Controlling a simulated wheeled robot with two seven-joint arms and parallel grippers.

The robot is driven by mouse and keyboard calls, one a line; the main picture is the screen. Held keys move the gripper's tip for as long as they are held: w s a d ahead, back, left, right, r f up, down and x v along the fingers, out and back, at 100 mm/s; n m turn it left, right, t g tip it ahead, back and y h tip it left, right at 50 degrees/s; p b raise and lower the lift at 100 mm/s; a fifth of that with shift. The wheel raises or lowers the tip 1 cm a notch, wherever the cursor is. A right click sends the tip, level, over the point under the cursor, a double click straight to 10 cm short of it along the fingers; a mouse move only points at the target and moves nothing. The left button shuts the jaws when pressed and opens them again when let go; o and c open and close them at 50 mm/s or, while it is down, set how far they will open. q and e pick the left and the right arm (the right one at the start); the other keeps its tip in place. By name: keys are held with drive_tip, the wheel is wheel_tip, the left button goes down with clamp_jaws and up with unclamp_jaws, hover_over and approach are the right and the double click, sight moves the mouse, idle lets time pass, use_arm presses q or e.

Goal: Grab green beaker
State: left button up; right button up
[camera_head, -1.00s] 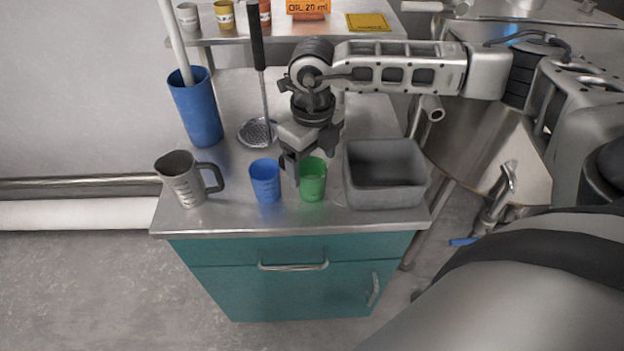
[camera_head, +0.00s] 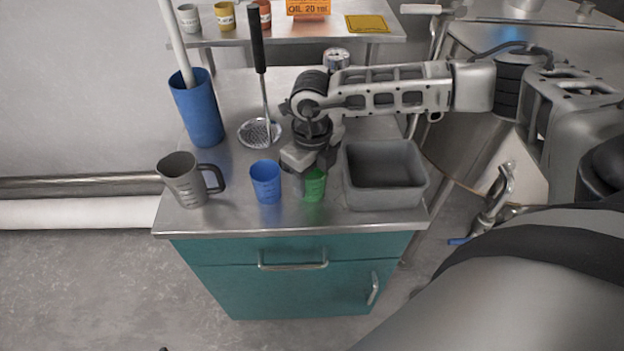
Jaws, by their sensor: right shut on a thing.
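The green beaker (camera_head: 314,187) stands on the metal top of the teal cabinet, between the blue beaker and the grey bin. My right gripper (camera_head: 311,170) reaches down over it from above and is shut on it. The gripper hides the beaker's rim and upper part. The beaker looks upright; I cannot tell whether it is off the surface. My left gripper is not in view.
A blue beaker (camera_head: 266,182) stands close on the left, and a grey bin (camera_head: 383,200) close on the right. A grey jug (camera_head: 184,182), a tall blue container (camera_head: 199,112) and a skimmer (camera_head: 259,131) stand further left and back. The front edge is near.

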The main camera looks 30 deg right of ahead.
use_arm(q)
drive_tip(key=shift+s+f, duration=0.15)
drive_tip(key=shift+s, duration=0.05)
use_arm(e)
drive_tip(key=shift+r, duration=0.15)
drive_tip(key=shift+r, duration=0.15)
drive_tip(key=shift+w+r+b, duration=0.1)
drive_tip(key=shift+r+b, duration=0.35)
drive_tip(key=shift+r, duration=0.5)
use_arm(q)
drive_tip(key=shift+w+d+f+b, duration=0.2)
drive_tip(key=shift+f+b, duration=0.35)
drive_tip(key=shift+b, duration=0.65)
use_arm(e)
drive_tip(key=s+a+r, duration=0.4)
drive_tip(key=s+r, duration=0.6)
drive_tip(key=s, duration=0.3)
drive_tip(key=shift+s+r, duration=0.2)
drive_tip(key=shift+r, duration=0.05)
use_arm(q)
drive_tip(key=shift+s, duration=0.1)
use_arm(e)
drive_tip(key=shift+a, duration=0.1)
